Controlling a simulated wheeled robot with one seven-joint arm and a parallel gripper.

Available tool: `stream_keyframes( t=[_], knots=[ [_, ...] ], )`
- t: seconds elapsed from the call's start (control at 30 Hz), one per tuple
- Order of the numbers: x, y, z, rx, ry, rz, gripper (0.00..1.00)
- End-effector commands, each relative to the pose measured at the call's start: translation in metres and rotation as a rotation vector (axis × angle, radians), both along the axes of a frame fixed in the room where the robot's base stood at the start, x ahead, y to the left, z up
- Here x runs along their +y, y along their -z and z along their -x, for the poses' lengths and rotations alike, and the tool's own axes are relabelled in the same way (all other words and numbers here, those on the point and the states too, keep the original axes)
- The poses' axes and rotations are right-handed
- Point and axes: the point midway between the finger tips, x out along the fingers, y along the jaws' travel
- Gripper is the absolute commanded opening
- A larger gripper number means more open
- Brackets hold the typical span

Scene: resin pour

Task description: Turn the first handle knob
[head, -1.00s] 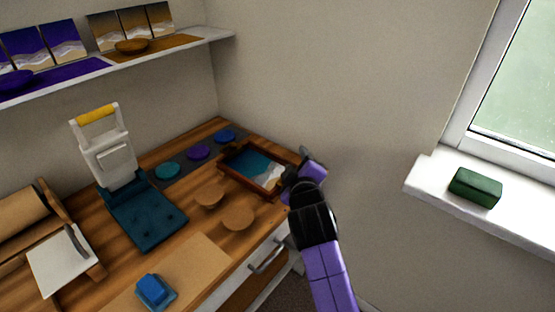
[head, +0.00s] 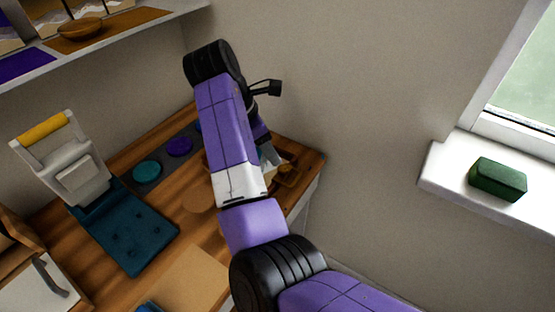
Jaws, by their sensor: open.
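I cannot surely pick out a handle knob. The pressing device with a yellow handle bar (head: 43,127) stands at the left, its dark teal padded base (head: 125,228) on the wooden counter. My gripper (head: 271,156) points down over the framed tray (head: 288,177) at the counter's right end. It is open, and its fingers are largely hidden behind my purple and white arm. I cannot tell whether it touches the tray. My arm also covers most of the tray and the drawer handle area.
Teal (head: 147,171) and purple (head: 179,146) discs lie on a dark strip at the back. A wooden disc (head: 198,196) is partly covered by my arm. A shelf (head: 130,25) overhangs at upper left. A green block (head: 498,179) sits on the windowsill.

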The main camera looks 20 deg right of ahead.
Motion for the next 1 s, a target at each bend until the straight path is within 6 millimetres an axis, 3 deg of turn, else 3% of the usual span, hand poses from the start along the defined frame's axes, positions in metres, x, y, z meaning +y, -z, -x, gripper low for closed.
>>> stream_keyframes(
  t=[0.6,0.97,1.0],
  knots=[
    [-0.028,0.068,-0.002,0.001,-0.014,0.001,0.47],
    [-0.030,0.073,-0.002,0.000,-0.013,0.000,0.47],
    [-0.030,0.073,-0.002,0.000,-0.013,0.000,0.39]
  ],
)
